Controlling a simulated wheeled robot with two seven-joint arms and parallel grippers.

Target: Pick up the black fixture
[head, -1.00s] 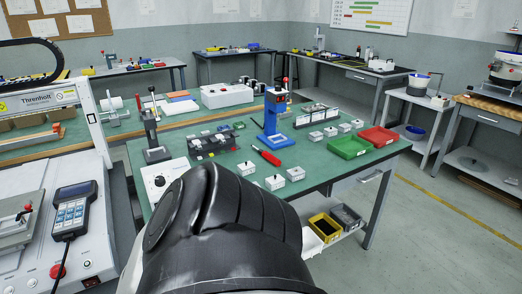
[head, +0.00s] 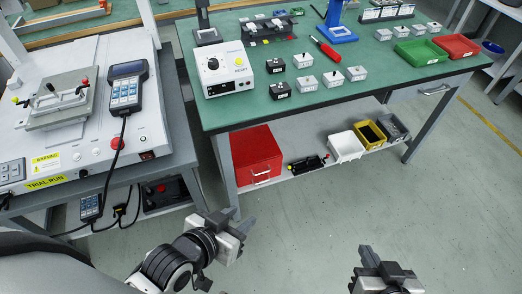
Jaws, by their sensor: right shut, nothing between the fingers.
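Several black items could be the fixture. A long black block with small parts (head: 262,30) sits at the back of the green table. A low black item with a red and a yellow end (head: 308,163) lies on the table's lower shelf. Another black item with a red knob (head: 167,192) sits under the left machine. My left gripper (head: 238,220) is open and empty, in front of the table and below its top. My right gripper (head: 369,257) is shut and empty at the bottom right. Neither gripper touches any of these items.
The green table (head: 225,112) carries a white control box (head: 222,70), several small blocks, a red screwdriver (head: 326,50), a green bin (head: 420,52) and a red bin (head: 456,46). A red drawer box (head: 256,155) and a white bin (head: 346,147) stand below. The floor in front is clear.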

